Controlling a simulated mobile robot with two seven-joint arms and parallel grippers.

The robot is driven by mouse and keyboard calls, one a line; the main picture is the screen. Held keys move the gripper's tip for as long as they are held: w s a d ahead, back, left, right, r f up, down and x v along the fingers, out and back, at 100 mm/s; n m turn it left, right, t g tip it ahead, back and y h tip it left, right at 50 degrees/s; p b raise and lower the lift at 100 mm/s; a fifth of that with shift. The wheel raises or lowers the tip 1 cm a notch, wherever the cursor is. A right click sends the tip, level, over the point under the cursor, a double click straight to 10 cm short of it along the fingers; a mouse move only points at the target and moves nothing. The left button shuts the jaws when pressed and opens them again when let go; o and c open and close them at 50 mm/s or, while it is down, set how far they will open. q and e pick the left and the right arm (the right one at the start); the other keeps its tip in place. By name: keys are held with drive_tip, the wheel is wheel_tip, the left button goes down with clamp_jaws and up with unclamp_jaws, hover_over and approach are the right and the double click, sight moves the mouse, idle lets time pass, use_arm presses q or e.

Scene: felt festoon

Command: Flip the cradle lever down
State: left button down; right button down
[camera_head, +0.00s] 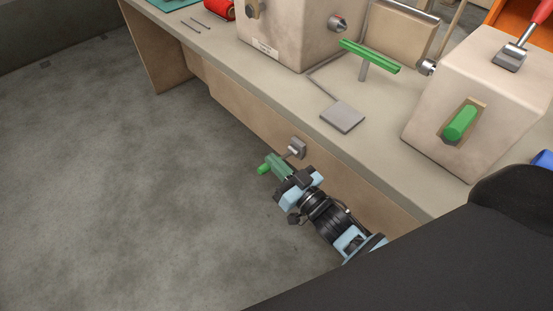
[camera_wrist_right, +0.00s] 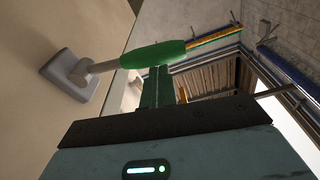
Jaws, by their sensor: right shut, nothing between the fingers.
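A lever with a green grip (camera_wrist_right: 153,54) and a grey metal arm is fixed to the bench's front panel by a square grey plate (camera_wrist_right: 68,76). I take it as the cradle lever. In the head view its grip end (camera_head: 263,169) sticks out to the left of its metal mount (camera_head: 297,148). My right gripper (camera_head: 273,163) is shut with nothing between its fingers. In the right wrist view its closed fingers (camera_wrist_right: 157,72) lie at the grip and overlap it; I cannot tell whether they touch. My left gripper is not in view.
On the bench (camera_head: 290,98) stand two cream machine housings, with a green T-shaped bar (camera_head: 370,55) between them. The right housing (camera_head: 488,95) carries a green knob (camera_head: 460,122) and a red-handled lever (camera_head: 520,40). A flat grey plate (camera_head: 342,117) lies near the bench edge. Left floor is clear.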

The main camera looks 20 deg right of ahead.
drive_tip(key=shift+s+a+f+n, duration=0.15)
drive_tip(key=shift+f+n, duration=0.25)
drive_tip(key=shift+n, duration=0.3)
wheel_tip(320, 180, down, 6)
drive_tip(key=n+g+y+b, duration=0.1)
drive_tip(key=n+b, duration=0.2)
drive_tip(key=n, duration=0.6)
drive_tip(key=shift+f+y+b, duration=0.25)
drive_tip(key=shift+y+b, duration=0.1)
drive_tip(key=shift+y, duration=0.05)
drive_tip(key=shift+n, duration=0.3)
